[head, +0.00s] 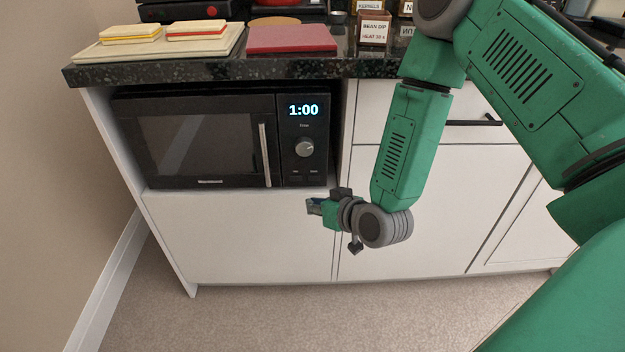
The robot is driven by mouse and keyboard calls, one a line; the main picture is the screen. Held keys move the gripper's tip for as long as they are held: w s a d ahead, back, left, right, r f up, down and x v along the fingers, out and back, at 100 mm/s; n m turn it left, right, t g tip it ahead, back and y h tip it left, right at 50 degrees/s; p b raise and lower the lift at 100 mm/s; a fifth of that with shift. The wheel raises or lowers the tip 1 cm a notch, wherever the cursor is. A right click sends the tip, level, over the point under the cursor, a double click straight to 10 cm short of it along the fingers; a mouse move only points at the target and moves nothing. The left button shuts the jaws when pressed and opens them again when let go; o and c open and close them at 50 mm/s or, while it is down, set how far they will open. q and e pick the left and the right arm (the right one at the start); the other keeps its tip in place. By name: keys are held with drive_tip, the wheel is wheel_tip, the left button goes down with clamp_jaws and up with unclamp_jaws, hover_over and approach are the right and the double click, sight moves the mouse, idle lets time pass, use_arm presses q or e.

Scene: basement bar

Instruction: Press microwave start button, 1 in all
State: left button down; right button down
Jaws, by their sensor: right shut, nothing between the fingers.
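A black microwave (200,140) sits in an open niche of the white cabinet, under the dark countertop. Its door is shut, with a vertical silver handle (265,155) at the door's right. The control panel (302,127) shows a lit 1:00 above a round dial (304,148). Two small buttons (303,177) lie at the panel's bottom; their labels are too small to read. My right gripper (314,207) is shut and empty, just below and slightly right of these buttons, in front of the lower cabinet panel. My left gripper is out of view.
White cabinet doors with a dark handle (474,122) stand right. The floor in front is clear.

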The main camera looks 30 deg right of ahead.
sight(314, 178)
drive_tip(key=w+d, duration=0.1)
drive_tip(key=w, duration=0.1)
drive_tip(key=w+d, duration=0.2)
drive_tip(key=shift+w+f, duration=0.1)
idle(0.3)
drive_tip(key=shift+w, duration=0.15)
idle(1.0)
drive_tip(key=shift+w+d, duration=0.15)
drive_tip(key=shift+w, duration=0.05)
